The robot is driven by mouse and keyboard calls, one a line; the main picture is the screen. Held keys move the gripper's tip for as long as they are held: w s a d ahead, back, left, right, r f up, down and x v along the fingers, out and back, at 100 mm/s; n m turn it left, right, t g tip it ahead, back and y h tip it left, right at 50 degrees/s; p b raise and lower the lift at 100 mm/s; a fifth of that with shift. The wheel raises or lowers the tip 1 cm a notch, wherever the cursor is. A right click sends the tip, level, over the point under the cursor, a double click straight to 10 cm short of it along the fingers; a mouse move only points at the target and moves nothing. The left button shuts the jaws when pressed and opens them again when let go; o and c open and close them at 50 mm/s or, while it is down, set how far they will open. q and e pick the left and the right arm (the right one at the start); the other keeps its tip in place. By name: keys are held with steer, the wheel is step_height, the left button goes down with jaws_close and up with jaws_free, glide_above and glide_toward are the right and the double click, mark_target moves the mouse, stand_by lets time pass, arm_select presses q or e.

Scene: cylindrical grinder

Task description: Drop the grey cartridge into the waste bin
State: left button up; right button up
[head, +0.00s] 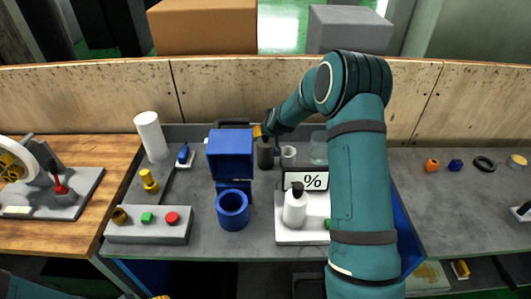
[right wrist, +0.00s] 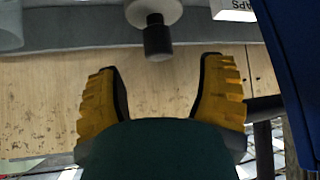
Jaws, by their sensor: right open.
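A dark grey cylinder (head: 265,155), which may be the grey cartridge, stands on the grey worktop just right of the blue machine. My right gripper (head: 258,131) is above and behind it, with yellow fingers. In the right wrist view the right gripper (right wrist: 162,85) is open and empty; a short dark cylinder (right wrist: 158,40) with a pale round part shows beyond its fingertips. I cannot tell if it is the same item. I cannot identify the waste bin for certain; a blue round open container (head: 232,213) stands before the machine. Only a yellow tip of my left gripper (head: 161,297) shows at the bottom edge.
The blue machine (head: 230,155) stands close left of my right gripper. A pale cup (head: 288,155), glass jar (head: 319,147), "%" sign (head: 312,180) and white pump bottle (head: 295,207) stand to the right. A wooden wall (head: 220,90) closes the back. My right arm hides part of the worktop.

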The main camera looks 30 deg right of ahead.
mark_target(265, 149)
steer(key=shift+p+x, duration=0.3)
steer(key=shift+x, duration=2.3)
jaws_close()
steer(key=shift+r, duration=0.1)
